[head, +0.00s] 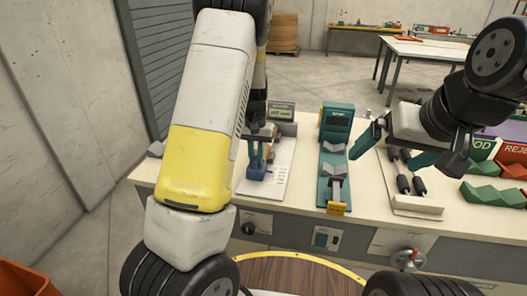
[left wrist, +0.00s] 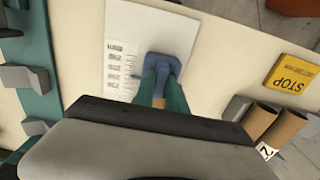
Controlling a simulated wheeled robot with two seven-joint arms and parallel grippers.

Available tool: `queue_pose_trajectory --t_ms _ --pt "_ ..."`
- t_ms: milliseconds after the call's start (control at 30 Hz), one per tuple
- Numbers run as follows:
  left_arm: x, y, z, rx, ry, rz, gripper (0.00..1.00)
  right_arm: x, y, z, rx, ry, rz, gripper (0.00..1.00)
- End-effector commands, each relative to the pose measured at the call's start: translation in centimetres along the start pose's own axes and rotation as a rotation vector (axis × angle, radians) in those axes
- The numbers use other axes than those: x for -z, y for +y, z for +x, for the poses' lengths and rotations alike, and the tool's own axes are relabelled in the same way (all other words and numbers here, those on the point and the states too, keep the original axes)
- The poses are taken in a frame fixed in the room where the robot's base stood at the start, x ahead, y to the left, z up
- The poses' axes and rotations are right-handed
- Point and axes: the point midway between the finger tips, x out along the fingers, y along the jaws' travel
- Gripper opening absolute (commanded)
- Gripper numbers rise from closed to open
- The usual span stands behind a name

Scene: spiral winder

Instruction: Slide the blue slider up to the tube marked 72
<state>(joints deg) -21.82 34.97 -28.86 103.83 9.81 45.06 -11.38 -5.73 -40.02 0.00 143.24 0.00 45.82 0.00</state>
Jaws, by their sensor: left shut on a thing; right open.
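The blue slider (left wrist: 163,63) sits on a white plate (left wrist: 125,40) with a column of printed marks, too small to read. In the left wrist view, the teal fingers of my left gripper (left wrist: 162,88) are shut on it. In the head view, the slider (head: 256,170) shows low on the plate, under my left gripper (head: 262,148), partly hidden by my arm. Brown cardboard tubes (left wrist: 284,126) lie at the right of the wrist view. A white tag by them is partly hidden; only a "2" reads clearly. My right gripper (head: 390,153) is open and empty above the bench.
A teal stand with grey V-blocks (head: 333,165) stands right of the plate. A roller unit (head: 412,185) is below my right gripper. Green and red bins (head: 490,193) are at the right. A yellow STOP label (left wrist: 290,73) lies beside the plate, with bare bench between.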

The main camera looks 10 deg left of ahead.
Motion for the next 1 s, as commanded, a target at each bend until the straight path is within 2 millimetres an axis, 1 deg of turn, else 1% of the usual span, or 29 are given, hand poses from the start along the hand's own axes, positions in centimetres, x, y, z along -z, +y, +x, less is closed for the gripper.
queue_pose_trajectory --t_ms 33,233,267,333,367,633,733,867,1000 --pt "0.4 0.0 -0.1 0.001 0.010 0.000 0.00 0.0 0.0 0.0 0.000 0.001 0.000 1.00" --pt "0.4 0.0 -0.1 0.001 0.013 0.000 0.00 0.0 0.0 0.0 0.000 0.001 0.000 1.00" --pt "0.4 0.0 -0.1 0.001 0.013 0.000 0.22 0.0 0.0 0.0 0.000 0.001 0.000 1.00" --pt "0.4 0.0 -0.1 0.001 0.012 0.000 0.36 0.0 0.0 0.0 0.000 0.001 0.000 1.00" --pt "0.4 0.0 -0.1 0.001 0.011 0.000 0.38 0.0 0.0 0.0 0.000 0.001 0.000 1.00" --pt "0.3 0.0 -0.1 0.001 0.008 0.000 0.38 0.0 0.0 0.0 0.000 0.001 0.000 1.00" --pt "0.3 0.0 -0.6 0.001 0.009 0.001 0.38 0.0 0.0 0.0 0.000 0.001 0.000 1.00" --pt "0.4 0.0 -2.5 0.000 0.012 0.000 0.38 0.0 0.0 0.0 0.000 0.001 0.000 1.00" --pt "0.4 0.0 -4.9 0.000 0.013 0.000 0.38 0.0 0.0 0.0 0.000 0.001 0.000 1.00"
